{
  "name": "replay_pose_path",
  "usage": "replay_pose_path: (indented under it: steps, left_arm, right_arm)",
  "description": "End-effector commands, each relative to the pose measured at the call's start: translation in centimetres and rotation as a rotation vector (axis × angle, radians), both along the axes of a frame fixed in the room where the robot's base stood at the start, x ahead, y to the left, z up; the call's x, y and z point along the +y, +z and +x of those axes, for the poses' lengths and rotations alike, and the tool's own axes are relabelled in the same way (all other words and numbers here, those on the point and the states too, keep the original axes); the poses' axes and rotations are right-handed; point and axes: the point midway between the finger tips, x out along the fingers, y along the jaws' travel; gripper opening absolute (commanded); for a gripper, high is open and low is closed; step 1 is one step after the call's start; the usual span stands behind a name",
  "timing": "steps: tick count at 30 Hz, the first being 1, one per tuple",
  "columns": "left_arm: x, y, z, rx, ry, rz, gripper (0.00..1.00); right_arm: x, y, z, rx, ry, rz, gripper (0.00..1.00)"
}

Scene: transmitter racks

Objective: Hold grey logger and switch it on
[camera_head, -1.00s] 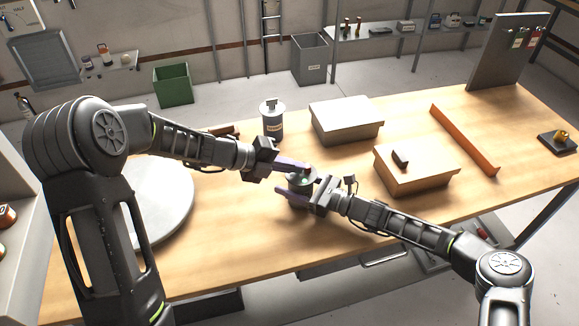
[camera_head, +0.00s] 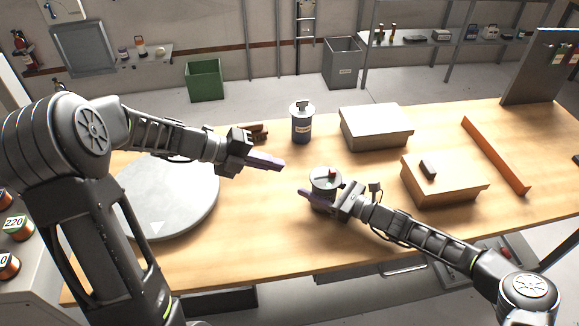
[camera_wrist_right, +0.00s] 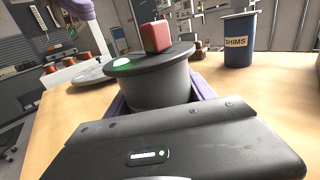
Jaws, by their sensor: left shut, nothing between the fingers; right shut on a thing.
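The grey logger (camera_head: 322,180) is a short round grey canister standing upright near the middle of the table. My right gripper (camera_head: 317,193) is shut around its sides. In the right wrist view the logger (camera_wrist_right: 155,88) sits between the purple fingers. The logger's lower side is partly hidden by my right gripper.
A blue canister labelled SHIMS (camera_wrist_right: 240,42) stands behind the logger. Two boxes, one pale (camera_head: 376,127) and one tan (camera_head: 440,185), stand to the right with an orange rail (camera_head: 495,155). A grey round disc (camera_head: 170,200) lies left. Bare wood surrounds the logger.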

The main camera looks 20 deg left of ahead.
Motion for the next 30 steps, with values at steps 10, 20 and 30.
replay_pose_path:
  steps: [10,20,30]
  left_arm:
    - [0.59,0.42,-0.41,0.0,0.0,0.0,0.0]
    - [0.57,0.4,-0.39,0.0,0.0,0.0,0.0]
    - [0.56,0.4,-0.4,0.0,0.0,0.0,0.0]
  right_arm:
    - [-0.05,0.02,0.07,0.0,-0.001,0.0,0.05]
    - [-0.04,0.02,0.06,0.0,-0.001,0.0,0.76]
    - [-0.03,0.01,0.04,0.0,-0.001,0.0,0.88]
